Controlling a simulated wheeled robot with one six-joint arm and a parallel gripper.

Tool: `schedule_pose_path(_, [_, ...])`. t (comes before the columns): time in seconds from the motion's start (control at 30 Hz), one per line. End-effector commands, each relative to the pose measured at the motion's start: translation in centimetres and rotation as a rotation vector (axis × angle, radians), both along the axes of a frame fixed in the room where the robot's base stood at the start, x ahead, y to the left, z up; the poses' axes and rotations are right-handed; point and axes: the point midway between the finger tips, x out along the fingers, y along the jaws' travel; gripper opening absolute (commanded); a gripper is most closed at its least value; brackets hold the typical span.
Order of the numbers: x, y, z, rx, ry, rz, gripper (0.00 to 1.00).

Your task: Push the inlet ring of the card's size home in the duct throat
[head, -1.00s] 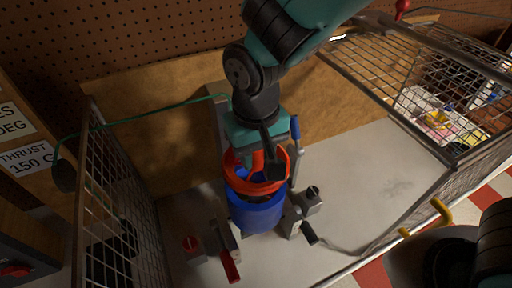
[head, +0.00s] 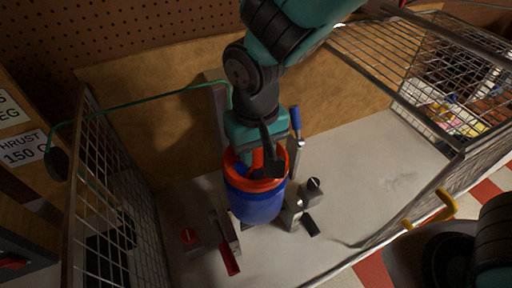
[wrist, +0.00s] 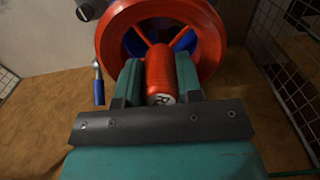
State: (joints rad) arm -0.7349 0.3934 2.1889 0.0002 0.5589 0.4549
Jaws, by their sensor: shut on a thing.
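The orange inlet ring (head: 278,183) sits at the mouth of the upright blue duct (head: 258,207), with no clear gap between them. Whether it is fully home in the throat cannot be told. My gripper (head: 257,158) is above the ring, pointing down. In the wrist view, my gripper (wrist: 160,85) is shut on the ring's orange ribbed stem, which has a dark mark on its pale end. Spokes run from the stem to the ring (wrist: 113,40). Blue parts show between the spokes. The throat is mostly hidden by the ring and gripper.
A blue-handled lever (head: 296,122) stands behind right of the duct. Grey clamp blocks (head: 293,205) are at its right, and a red-handled clamp (head: 229,258) is at front left. Wire mesh walls (head: 110,170) flank the bench. The grey bench (head: 370,180) is clear at right.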

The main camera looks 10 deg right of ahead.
Motion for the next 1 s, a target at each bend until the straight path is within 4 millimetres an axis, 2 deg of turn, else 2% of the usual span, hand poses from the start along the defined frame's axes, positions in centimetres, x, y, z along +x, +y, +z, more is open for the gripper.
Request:
schedule_pose_path(0.37, [0.0, 0.0, -0.2, 0.000, 0.000, 0.000, 0.12])
schedule_pose_path(1.0, [0.0, 0.0, -2.2, 0.000, 0.001, 0.000, 0.12])
